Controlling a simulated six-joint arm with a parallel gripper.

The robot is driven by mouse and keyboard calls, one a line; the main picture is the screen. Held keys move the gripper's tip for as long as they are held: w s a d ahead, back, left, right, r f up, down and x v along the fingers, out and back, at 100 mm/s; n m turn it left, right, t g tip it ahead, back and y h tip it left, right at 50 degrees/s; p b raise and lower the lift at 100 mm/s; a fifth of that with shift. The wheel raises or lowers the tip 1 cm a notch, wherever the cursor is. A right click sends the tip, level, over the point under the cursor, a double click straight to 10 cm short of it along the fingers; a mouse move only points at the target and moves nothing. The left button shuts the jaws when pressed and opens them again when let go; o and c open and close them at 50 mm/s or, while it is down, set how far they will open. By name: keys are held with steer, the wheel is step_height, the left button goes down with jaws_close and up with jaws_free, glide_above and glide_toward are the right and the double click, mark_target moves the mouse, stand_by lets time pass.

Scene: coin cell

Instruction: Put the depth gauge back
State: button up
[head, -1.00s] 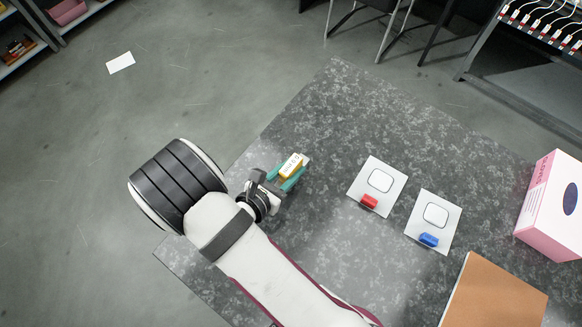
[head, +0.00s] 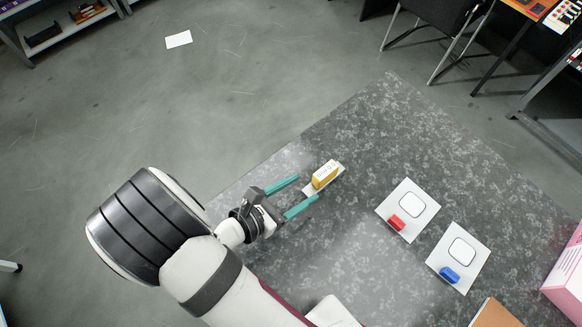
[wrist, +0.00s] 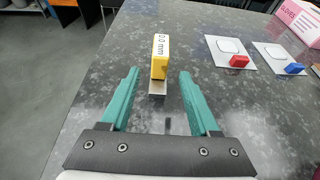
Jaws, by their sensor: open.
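My gripper (head: 308,189) has two teal fingers spread wide apart. In the wrist view my gripper (wrist: 158,74) is open and empty, with the gauge centred ahead between the finger lines and not touched by either finger.
Two white cards lie to the right, one with a red block (head: 396,222), one with a blue block (head: 449,274). A pink glove box (head: 566,272) and a brown board (head: 497,313) are at the right. The speckled table (head: 345,235) is clear around the gauge.

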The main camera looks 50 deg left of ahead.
steer(key=v, duration=0.3)
steer(key=w+d+r+m+g+h, duration=0.4)
steer(key=d+r+m, duration=0.1)
steer(key=d+m, duration=0.45)
steer(key=w+d+r+m+g+h, duration=0.4)
steer(key=d+m+g, duration=0.1)
steer(key=d+m, duration=0.45)
steer(key=s+d+r+m+g+y, duration=0.2)
steer(key=s+d+r+m+y, duration=0.1)
steer(key=m, duration=0.8)
steer(key=s+d+r+m+g+y, duration=0.2)
steer(key=s+d+m+y, duration=0.3)
steer(key=m, duration=0.6)
steer(key=shift+r+m+g+y, duration=0.3)
steer(key=shift+r+y, duration=0.35)
steer(key=shift+y, duration=0.25)
